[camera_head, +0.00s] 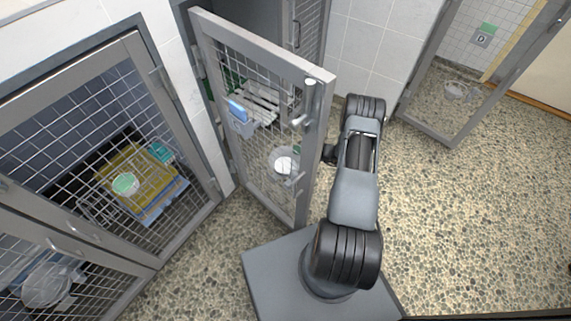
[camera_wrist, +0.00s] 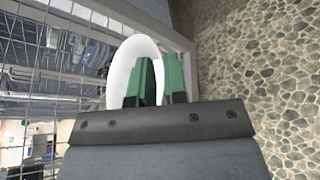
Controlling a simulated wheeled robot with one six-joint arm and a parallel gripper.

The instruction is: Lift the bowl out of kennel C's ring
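A pale bowl (camera_head: 283,160) sits in a ring on the open mesh door (camera_head: 315,150) in the middle of the head view; mesh and bars partly cover it. No letter C is readable. My gripper (camera_head: 328,154) is beside that door's right edge, level with the bowl. In the wrist view the white bowl (camera_wrist: 122,68) lies behind and left of the green fingers of my gripper (camera_wrist: 159,75). The fingers stand a little apart, with the bowl's right edge showing in the gap. Whether they touch it is unclear. The ring is not clear in the wrist view.
A blue holder (camera_head: 238,110) hangs on the middle door. A closed kennel (camera_head: 165,85) at left contains a yellow towel (camera_head: 135,170) and a green bowl (camera_head: 125,184). The stone floor (camera_head: 460,220) at right is free.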

